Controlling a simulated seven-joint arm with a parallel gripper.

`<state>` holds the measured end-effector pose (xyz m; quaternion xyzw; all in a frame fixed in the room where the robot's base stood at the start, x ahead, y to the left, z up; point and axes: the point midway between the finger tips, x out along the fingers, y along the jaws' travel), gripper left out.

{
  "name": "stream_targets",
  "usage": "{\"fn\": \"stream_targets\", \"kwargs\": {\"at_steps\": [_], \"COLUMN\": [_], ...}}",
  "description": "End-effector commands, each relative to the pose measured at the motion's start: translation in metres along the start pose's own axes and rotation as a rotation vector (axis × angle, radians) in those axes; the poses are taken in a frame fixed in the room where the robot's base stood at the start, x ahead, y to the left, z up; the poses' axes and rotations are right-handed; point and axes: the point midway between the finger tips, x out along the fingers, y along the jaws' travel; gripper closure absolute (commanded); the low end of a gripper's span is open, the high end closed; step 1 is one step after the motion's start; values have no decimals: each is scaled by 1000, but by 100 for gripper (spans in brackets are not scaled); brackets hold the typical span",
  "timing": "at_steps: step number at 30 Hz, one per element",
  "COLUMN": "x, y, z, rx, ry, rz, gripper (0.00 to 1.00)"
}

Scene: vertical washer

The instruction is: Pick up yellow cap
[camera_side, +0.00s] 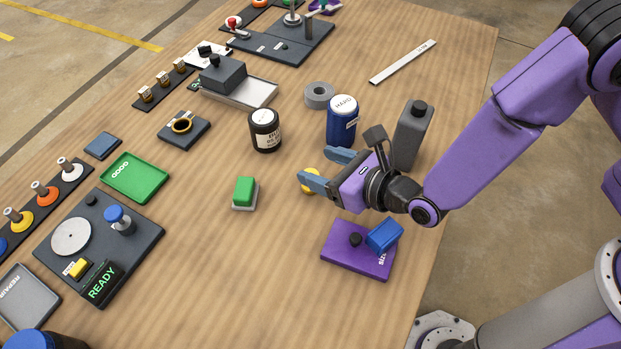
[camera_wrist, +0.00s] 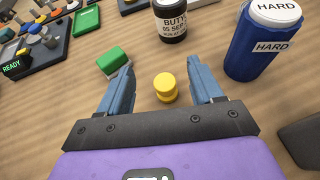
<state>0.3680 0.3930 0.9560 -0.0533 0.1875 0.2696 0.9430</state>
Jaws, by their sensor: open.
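The yellow cap (camera_side: 310,181) is partly hidden behind my gripper in the side view. In the wrist view the yellow cap (camera_wrist: 165,87) is a short round piece standing on the wooden table, just ahead of my gripper and between the lines of its two fingers. My gripper (camera_side: 327,168) is open with blue-grey fingers and holds nothing. In the wrist view my gripper (camera_wrist: 160,75) shows a finger on either side of the cap, with space between each finger and the cap.
A blue HARD bottle (camera_side: 341,122) and a black jar (camera_side: 265,131) stand behind the cap. A grey bottle (camera_side: 411,137) stands right of them. A green-topped block (camera_side: 245,191) lies left, a purple base with a blue block (camera_side: 358,263) in front. Table between is bare.

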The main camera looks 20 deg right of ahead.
Motion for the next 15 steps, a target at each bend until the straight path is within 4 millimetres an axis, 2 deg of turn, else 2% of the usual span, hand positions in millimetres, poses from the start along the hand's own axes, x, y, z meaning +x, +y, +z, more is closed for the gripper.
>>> {"fn": "stream_targets", "kwargs": {"at_steps": [1,6,15], "x": [3,11,18], "y": [0,0,0], "z": [-9,-29,-44], "rx": [-3,-3,-1], "ry": [3,3,1], "rz": [-1,0,-1], "gripper": [35,35,35]}}
